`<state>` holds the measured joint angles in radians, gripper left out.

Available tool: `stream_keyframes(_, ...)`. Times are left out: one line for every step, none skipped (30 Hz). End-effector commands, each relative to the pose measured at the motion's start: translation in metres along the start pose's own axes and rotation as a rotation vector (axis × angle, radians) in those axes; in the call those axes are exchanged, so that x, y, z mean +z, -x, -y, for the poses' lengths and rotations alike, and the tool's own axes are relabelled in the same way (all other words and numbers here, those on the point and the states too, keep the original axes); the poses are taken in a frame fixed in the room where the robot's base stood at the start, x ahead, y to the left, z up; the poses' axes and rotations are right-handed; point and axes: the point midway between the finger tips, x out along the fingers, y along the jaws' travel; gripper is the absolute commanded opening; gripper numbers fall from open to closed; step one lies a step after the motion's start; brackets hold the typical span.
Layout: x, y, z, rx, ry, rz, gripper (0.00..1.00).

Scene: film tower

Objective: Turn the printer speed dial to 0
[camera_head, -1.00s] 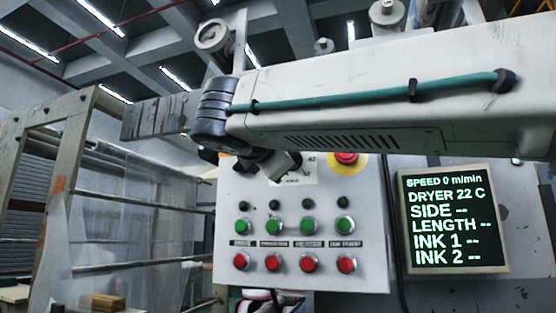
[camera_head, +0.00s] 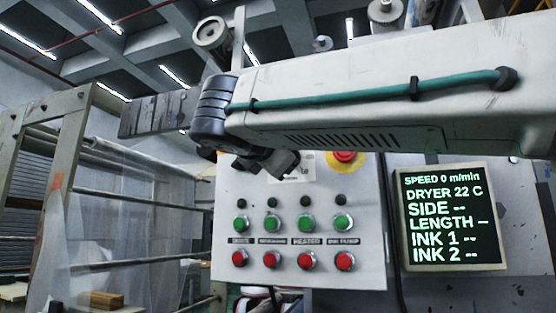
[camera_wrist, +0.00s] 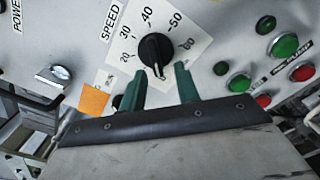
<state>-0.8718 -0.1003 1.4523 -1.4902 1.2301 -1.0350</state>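The speed dial (camera_wrist: 155,48) is a black knob on a white scale plate (camera_wrist: 118,42) marked SPEED, with numbers 20 to 60 visible. Its pale pointer mark faces the bottom of the wrist view, between my fingers, away from these numbers. A 0 mark cannot be made out. My gripper (camera_wrist: 161,70) has two green fingers spread apart at the knob's lower edge, one on each side; contact cannot be told. In the head view, my arm hides the dial and fingertips. The display (camera_head: 451,218) reads SPEED 0 m/min.
The control panel (camera_head: 372,250) has green buttons (camera_head: 274,223) above red buttons (camera_head: 271,260), and a red emergency button (camera_head: 344,155) at top right. In the wrist view, a metal switch (camera_wrist: 55,76) and an orange tag (camera_wrist: 93,100) lie left of the fingers.

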Motion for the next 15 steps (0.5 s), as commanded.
stream_keyframes(0.000,0.000,0.000,0.000,-0.001,0.000,0.32)
stream_keyframes(0.000,0.000,0.000,0.001,-0.001,0.000,0.32)
stream_keyframes(0.000,0.000,0.000,0.001,-0.001,0.000,0.32)
stream_keyframes(0.000,0.000,0.000,0.001,-0.001,0.000,0.32)
stream_keyframes(0.000,0.000,0.000,0.001,-0.001,0.000,0.32)
stream_keyframes(0.000,0.002,-0.001,0.001,-0.001,0.000,0.32)
stream_keyframes(0.000,0.003,-0.001,0.002,-0.001,0.000,0.32)
stream_keyframes(0.000,0.005,-0.001,0.002,-0.001,-0.001,0.32)
stream_keyframes(0.000,0.010,-0.001,0.004,-0.002,-0.002,0.32)
stream_keyframes(0.000,0.014,-0.001,0.005,-0.002,-0.002,0.32)
stream_keyframes(0.000,0.019,-0.001,0.004,-0.002,-0.002,0.32)
stream_keyframes(0.000,0.026,-0.001,0.005,-0.001,-0.003,0.32)
stream_keyframes(0.000,0.032,-0.001,0.005,-0.001,-0.003,0.32)
stream_keyframes(0.000,0.037,-0.001,0.005,-0.001,-0.003,0.32)
stream_keyframes(0.000,0.044,-0.001,0.005,-0.001,-0.003,0.32)
